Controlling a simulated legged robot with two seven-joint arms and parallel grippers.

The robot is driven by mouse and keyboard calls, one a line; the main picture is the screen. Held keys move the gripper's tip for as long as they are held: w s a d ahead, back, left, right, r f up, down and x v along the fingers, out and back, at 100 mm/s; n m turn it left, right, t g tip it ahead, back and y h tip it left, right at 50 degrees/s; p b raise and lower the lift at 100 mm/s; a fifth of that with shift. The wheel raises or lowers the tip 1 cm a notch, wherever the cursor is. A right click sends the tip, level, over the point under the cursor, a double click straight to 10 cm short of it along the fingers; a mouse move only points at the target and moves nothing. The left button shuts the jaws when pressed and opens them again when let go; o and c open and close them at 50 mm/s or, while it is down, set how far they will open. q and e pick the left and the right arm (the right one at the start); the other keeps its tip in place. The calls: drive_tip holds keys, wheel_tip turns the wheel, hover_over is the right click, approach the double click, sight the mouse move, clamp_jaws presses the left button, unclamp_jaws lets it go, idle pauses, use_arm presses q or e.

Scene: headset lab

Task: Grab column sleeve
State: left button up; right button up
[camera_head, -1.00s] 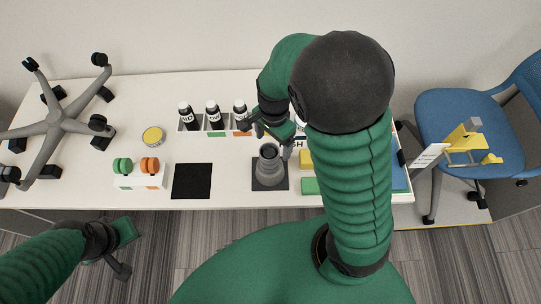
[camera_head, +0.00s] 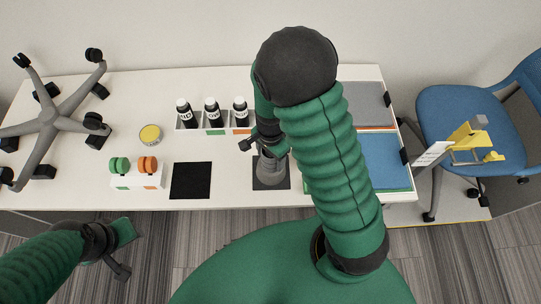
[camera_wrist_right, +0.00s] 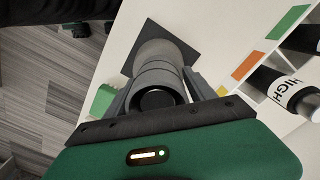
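The grey column sleeve (camera_head: 269,173) stands on a dark square mat (camera_head: 284,185) near the table's front edge. My right gripper (camera_head: 268,150) is directly above it and hides its top in the head view. In the right wrist view the sleeve (camera_wrist_right: 160,76) lies between the two fingers of my right gripper (camera_wrist_right: 157,88), one on each side. The fingers are spread, and a narrow gap seems to show beside the left one. My left gripper (camera_head: 122,250) is low at the left, off the table's front edge; its fingers are not clear.
Several black bottles (camera_head: 212,112) stand in a white rack behind the sleeve. An empty black mat (camera_head: 190,181) and a white holder with green and orange rolls (camera_head: 136,181) lie left. A yellow tin (camera_head: 150,134) is farther back. Blue and grey trays (camera_head: 388,160) are right.

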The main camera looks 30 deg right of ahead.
drive_tip(key=shift+s+r, duration=0.1)
drive_tip(key=c, duration=0.9)
